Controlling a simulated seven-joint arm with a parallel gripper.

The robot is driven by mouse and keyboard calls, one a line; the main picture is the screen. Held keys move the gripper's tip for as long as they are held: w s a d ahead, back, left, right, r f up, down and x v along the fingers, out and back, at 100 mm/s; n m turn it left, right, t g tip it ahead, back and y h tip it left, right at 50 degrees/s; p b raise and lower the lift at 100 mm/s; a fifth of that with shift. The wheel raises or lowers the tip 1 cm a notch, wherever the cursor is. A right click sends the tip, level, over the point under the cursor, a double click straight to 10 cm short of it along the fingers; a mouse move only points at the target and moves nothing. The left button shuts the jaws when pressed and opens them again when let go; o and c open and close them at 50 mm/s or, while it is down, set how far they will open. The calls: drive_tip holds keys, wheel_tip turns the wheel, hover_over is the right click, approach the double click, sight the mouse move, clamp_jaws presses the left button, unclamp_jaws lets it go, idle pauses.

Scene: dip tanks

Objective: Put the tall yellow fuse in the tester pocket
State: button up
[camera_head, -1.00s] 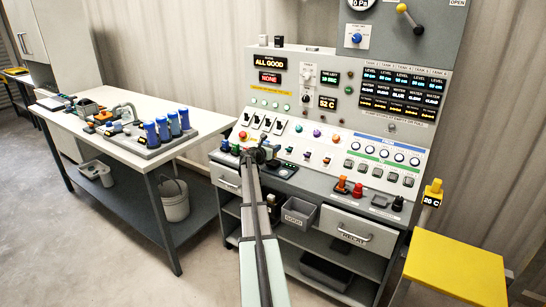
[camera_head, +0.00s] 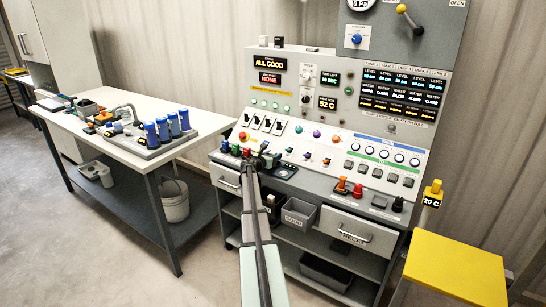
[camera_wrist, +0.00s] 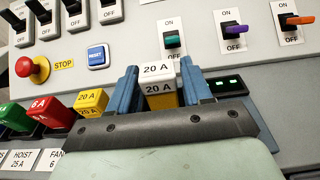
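My gripper (camera_wrist: 160,88) has its two blue fingers on either side of a yellow fuse marked 20 A (camera_wrist: 161,101). They look closed against its sides, and its top face shows very pale. The gripper body hides the fuse's lower end, so I cannot tell whether it is clear of a socket. Another yellow 20 A fuse (camera_wrist: 91,102) stands to the left. A dark unit with two green lights (camera_wrist: 229,83), perhaps the tester, is just right of the fingers; its pocket is hidden. In the head view my gripper (camera_head: 248,155) is low over the console, its fingers too small to read.
A red 6 A fuse (camera_wrist: 53,109) and a green fuse (camera_wrist: 14,116) stand left in the row. Behind are a red stop button (camera_wrist: 33,68), a blue reset button (camera_wrist: 97,56) and several coloured switches. A grey bin (camera_head: 298,214) sits below the console.

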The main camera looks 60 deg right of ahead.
drive_tip(key=shift+o, duration=1.2)
